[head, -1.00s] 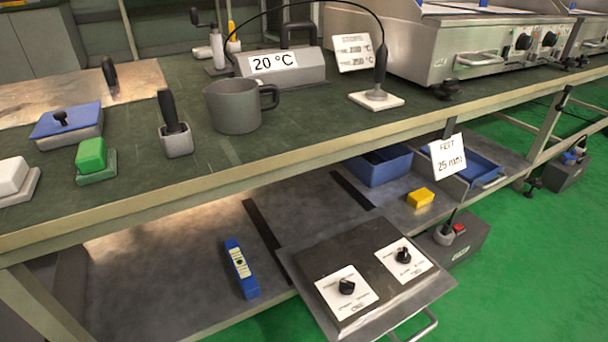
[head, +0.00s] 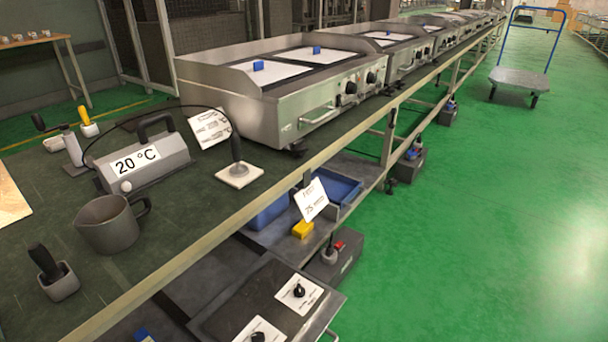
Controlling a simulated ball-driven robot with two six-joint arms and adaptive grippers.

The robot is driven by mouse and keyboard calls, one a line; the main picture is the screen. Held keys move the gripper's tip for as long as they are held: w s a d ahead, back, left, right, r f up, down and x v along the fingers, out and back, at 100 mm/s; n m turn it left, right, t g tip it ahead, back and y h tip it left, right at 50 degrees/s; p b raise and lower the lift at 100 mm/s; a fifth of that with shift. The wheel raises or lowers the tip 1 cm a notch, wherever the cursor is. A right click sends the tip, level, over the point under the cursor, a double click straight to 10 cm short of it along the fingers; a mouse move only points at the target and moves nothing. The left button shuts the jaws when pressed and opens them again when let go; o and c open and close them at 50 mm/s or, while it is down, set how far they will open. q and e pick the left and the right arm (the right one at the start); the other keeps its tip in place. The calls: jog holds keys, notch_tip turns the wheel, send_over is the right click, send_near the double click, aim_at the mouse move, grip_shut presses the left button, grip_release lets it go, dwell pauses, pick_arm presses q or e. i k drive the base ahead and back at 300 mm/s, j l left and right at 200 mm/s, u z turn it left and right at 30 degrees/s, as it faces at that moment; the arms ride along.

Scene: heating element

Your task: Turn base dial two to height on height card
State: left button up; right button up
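A pull-out panel (head: 232,311) at the bottom of the head view, below the workbench, carries two black dials on white cards. One dial (head: 299,290) is whole in view on its card (head: 308,301). The other dial (head: 258,337) is cut off by the bottom edge. I cannot read the dial labels or tell which is number two. A tilted white height card (head: 311,200) hangs at the bench's front edge; its print is small, with "FEET" on top and a millimetre value below. Neither of my grippers is in view.
On the bench stand a grey mug (head: 107,226), a "20 °C" box (head: 160,165) and a probe on a white base (head: 239,176). Steel griddles (head: 225,85) line the bench. Below are blue bins (head: 338,188) and a yellow block (head: 303,230).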

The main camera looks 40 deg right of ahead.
aim_at(299, 291)
jog(key=z, duration=1.15)
